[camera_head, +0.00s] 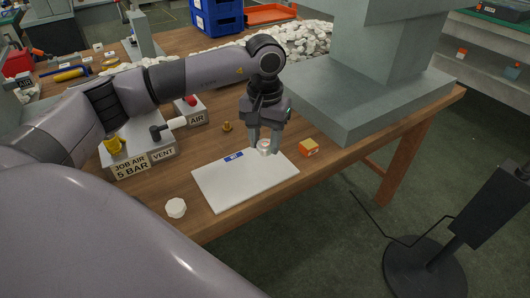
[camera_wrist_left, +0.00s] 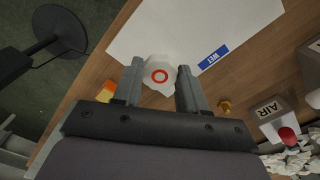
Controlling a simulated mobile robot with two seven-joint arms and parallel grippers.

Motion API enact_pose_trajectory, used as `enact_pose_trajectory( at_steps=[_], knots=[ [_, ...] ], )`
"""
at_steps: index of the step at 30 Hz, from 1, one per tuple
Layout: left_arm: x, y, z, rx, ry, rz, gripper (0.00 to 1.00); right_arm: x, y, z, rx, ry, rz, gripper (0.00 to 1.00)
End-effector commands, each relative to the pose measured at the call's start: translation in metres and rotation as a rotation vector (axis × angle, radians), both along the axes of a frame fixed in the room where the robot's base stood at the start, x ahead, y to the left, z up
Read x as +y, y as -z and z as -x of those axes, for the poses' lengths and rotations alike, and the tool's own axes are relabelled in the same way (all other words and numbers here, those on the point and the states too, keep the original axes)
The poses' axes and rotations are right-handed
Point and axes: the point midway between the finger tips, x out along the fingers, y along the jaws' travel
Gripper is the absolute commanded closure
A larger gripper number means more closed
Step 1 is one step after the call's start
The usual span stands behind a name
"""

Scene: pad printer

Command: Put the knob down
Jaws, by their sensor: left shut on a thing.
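The knob (camera_wrist_left: 158,75) is whitish with a red ring on its top. My left gripper (camera_wrist_left: 160,88) is shut on it, one finger on each side. In the head view the left gripper (camera_head: 264,143) points down over the far right part of a white sheet marked WET (camera_head: 240,180), and the knob (camera_head: 264,147) shows between its fingertips. I cannot tell whether the knob touches the sheet. The white sheet (camera_wrist_left: 180,30) also shows in the left wrist view. My right gripper is not in view.
A white knob-like piece (camera_head: 176,208) lies left of the sheet. An orange box (camera_head: 308,147) and a small brass part (camera_head: 227,127) are near the sheet. A grey machine base (camera_head: 370,100) stands at right, and valve blocks (camera_head: 140,160) at left. Most of the sheet is bare.

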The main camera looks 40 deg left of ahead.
Motion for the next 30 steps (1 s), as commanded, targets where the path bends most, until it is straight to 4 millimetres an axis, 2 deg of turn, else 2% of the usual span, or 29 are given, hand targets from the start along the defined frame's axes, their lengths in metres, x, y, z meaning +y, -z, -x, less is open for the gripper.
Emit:
enact_pose_trajectory(
  at_steps=[9,20,21,22,23,30],
  knots=[
    [0.0,0.041,0.0,0.001,0.0,-0.001,0.91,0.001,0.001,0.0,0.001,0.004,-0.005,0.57],
    [0.0,0.045,0.0,0.0,0.0,0.0,0.91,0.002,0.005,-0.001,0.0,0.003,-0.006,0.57],
    [0.0,0.043,0.0,0.0,0.0,0.0,0.46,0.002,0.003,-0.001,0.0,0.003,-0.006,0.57],
    [0.0,0.043,0.0,0.0,0.0,0.0,0.36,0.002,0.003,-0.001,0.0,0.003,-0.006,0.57],
    [0.0,0.043,0.0,0.0,0.0,0.0,0.33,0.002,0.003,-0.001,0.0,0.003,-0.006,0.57],
    [0.0,0.043,0.0,0.0,0.0,0.0,0.33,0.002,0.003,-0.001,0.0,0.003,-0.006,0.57]
  ],
)
